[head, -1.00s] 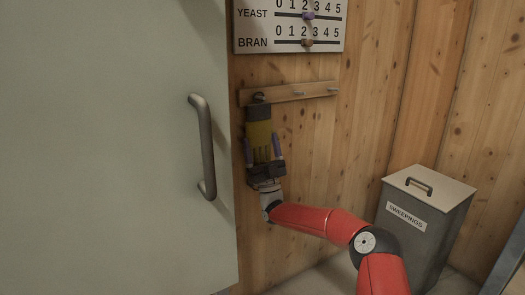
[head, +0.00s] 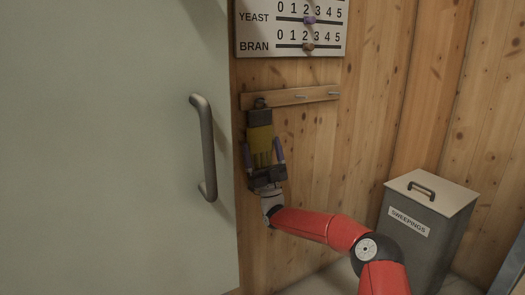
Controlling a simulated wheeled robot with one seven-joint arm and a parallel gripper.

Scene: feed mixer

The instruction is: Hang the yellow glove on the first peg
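The yellow glove (head: 261,137) hangs upright against the wooden wall, dark grey cuff at the top. Its small dark loop (head: 260,102) is at the leftmost peg of the wooden peg rail (head: 282,98); the peg itself is hidden there, and I cannot see exactly how the loop sits on it. My gripper (head: 263,154) points up from below, with one purple finger on each side of the glove's lower part. The fingers look spread, with a slight gap at the right finger. The glove's lower end is partly hidden by the gripper.
Two bare pegs (head: 300,97) stick out to the right on the rail. A pale door with a metal handle (head: 205,148) stands close at the left. A yeast and bran slider board (head: 290,28) is above. A grey sweepings bin (head: 425,228) stands at the right.

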